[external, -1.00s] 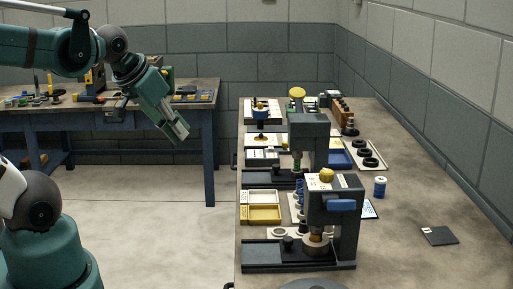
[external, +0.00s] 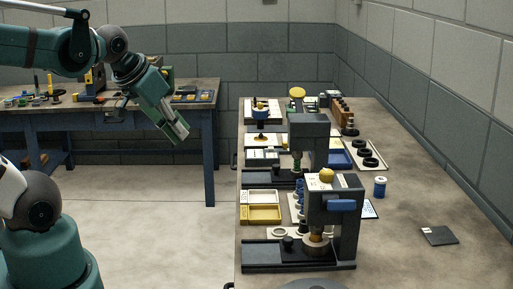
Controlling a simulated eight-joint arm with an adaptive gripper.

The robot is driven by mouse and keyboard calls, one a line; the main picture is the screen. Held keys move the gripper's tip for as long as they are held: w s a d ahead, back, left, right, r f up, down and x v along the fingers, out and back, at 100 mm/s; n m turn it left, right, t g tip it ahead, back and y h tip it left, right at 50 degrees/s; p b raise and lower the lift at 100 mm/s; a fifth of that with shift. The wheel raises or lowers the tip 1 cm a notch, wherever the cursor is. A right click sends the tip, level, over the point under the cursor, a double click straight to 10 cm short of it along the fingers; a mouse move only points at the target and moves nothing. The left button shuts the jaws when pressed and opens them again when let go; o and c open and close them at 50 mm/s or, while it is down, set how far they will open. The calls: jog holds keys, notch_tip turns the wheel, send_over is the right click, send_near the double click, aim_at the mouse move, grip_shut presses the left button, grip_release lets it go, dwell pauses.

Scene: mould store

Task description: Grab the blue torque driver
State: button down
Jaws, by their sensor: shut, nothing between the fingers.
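My gripper (external: 181,132) is shut and empty. It hangs in the air left of the right-hand workbench (external: 415,205), with its fingers pointing down and to the right. An upright blue tool (external: 261,114) with a dark part stands near the back left of that bench, well apart from my gripper. It may be the blue torque driver, but it is too small to tell for sure. A blue cylinder (external: 380,187) like a spool, with a pale top, stands right of the front press.
Two dark presses, front (external: 347,225) and rear (external: 308,145), stand on the bench. A yellow tray (external: 264,214) and black rings on a white board (external: 381,162) lie near them. A dark flat pad (external: 439,235) lies at the right. Another workbench (external: 190,115) stands behind my arm.

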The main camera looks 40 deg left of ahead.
jog(key=c, duration=3.1)
grip_release()
jog(key=shift+c, duration=0.2)
jog(key=o, duration=1.5)
